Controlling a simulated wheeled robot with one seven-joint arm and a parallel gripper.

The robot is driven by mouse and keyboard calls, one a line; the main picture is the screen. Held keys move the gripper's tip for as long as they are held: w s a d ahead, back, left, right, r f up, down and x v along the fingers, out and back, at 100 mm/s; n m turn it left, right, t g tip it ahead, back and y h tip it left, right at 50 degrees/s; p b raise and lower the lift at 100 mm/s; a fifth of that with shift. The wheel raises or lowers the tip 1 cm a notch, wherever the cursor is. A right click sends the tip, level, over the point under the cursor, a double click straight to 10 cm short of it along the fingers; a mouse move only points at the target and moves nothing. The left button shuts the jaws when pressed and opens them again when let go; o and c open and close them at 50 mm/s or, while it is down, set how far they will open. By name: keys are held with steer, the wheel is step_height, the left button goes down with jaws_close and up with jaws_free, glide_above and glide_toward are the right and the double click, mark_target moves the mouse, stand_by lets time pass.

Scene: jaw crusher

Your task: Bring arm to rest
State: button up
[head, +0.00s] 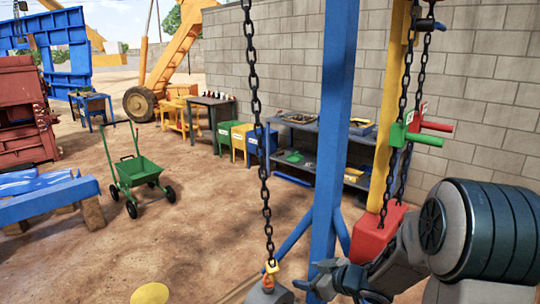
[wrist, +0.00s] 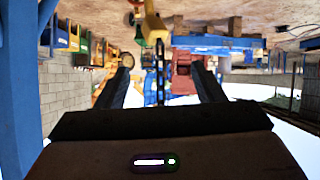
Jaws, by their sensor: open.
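My gripper (head: 322,284) is low in the head view, at the end of my grey arm, in front of the blue post's foot. In the wrist view, which looks upside down, its two dark fingers (wrist: 163,78) stand wide apart and nothing is gripped between them. A hanging chain (head: 257,110) ends in a yellow hook fitting (head: 270,267) just left of my gripper, with a grey piece (head: 268,292) below it. The chain (wrist: 161,72) shows between the fingers in the wrist view, seemingly beyond them.
The blue post (head: 336,120) stands close to my arm. A chain hoist with green and red handles (head: 425,138) hangs over a red block (head: 378,232). A green cart (head: 138,170), coloured bins (head: 240,140) and shelves (head: 300,150) stand farther off. Open dirt floor lies centre-left.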

steer(key=s+d+r+m+h, duration=0.6)
steer(key=s+d+r+h, duration=0.2)
steer(key=d+r+h, duration=0.15)
steer(key=s+a+m+g+y, duration=0.1)
steer(key=s+a+m+g, duration=0.1)
steer(key=s, duration=0.7)
steer(key=s+a+m+g, duration=0.1)
steer(key=s+a+g, duration=0.2)
steer(key=s, duration=0.6)
steer(key=shift+r+m+y, duration=0.35)
steer(key=shift+r+m, duration=0.05)
steer(key=shift+r, duration=0.05)
